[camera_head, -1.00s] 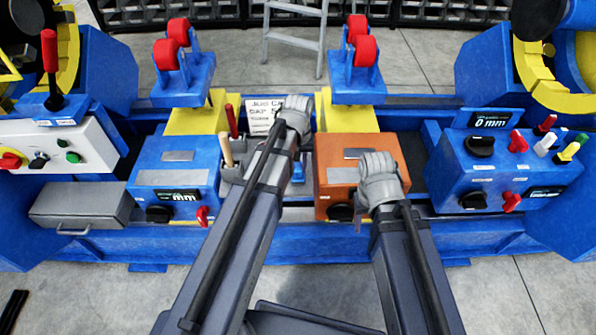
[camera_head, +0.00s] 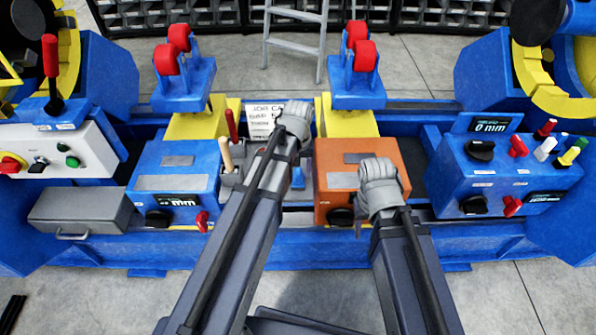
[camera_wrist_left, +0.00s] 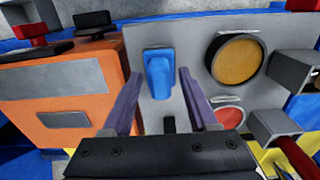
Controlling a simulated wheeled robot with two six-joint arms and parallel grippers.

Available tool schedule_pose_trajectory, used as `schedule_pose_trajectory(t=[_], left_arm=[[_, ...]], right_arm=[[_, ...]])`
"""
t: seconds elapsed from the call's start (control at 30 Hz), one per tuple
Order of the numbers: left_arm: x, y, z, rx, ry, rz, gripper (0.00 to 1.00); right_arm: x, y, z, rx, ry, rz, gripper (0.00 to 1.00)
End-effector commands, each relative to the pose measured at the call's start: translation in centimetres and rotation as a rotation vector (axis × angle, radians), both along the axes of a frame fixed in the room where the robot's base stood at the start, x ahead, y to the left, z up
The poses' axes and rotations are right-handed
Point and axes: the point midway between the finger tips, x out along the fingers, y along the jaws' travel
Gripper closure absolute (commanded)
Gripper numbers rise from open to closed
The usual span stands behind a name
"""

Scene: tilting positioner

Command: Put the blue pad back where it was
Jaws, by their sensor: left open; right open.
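The blue pad (camera_wrist_left: 159,72) is upright against a light grey panel (camera_wrist_left: 146,40) in the left wrist view. A small bit of blue (camera_head: 298,178) beside my left arm in the head view may be the same pad. My left gripper (camera_wrist_left: 160,88) is open, with its two purple fingers on either side of the pad's lower part. A gap shows between each finger and the pad, so it is not gripped. My right gripper (camera_head: 376,188) is over the front right of the orange box (camera_head: 333,160); its fingers are mostly hidden.
The wrist view shows a round amber lamp (camera_wrist_left: 238,60), a red round part (camera_wrist_left: 229,117) and grey holders (camera_wrist_left: 274,125) right of the pad. A blue control box (camera_head: 172,172) and grey case (camera_head: 80,210) lie left. A job card (camera_head: 264,117) stands behind my left arm.

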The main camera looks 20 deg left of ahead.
Motion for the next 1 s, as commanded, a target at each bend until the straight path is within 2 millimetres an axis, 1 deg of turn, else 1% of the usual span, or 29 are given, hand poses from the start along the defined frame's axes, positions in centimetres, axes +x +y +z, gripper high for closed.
schedule_pose_trajectory(t=[0.17,0.27,0.47,0.8,0.9,1.0], left_arm=[[0.0,0.0,1.0,0.0,0.0,0.0,0.41],[0.0,0.0,2.0,0.0,0.0,0.0,0.41],[0.0,0.0,4.8,0.0,0.0,0.0,0.41],[0.0,0.0,10.0,0.0,0.0,0.0,0.41],[0.0,0.0,11.3,0.0,0.0,0.0,0.41],[0.0,0.0,12.0,0.0,0.0,0.0,0.41]], right_arm=[[0.0,0.0,1.1,0.0,0.0,0.0,0.5],[0.0,0.0,2.0,0.0,0.0,0.0,0.5],[0.0,0.0,4.8,0.0,0.0,0.0,0.5],[0.0,0.0,10.0,0.0,0.0,0.0,0.5],[0.0,0.0,11.3,0.0,0.0,-0.001,0.5],[0.0,0.0,12.0,0.0,0.0,-0.001,0.5]])
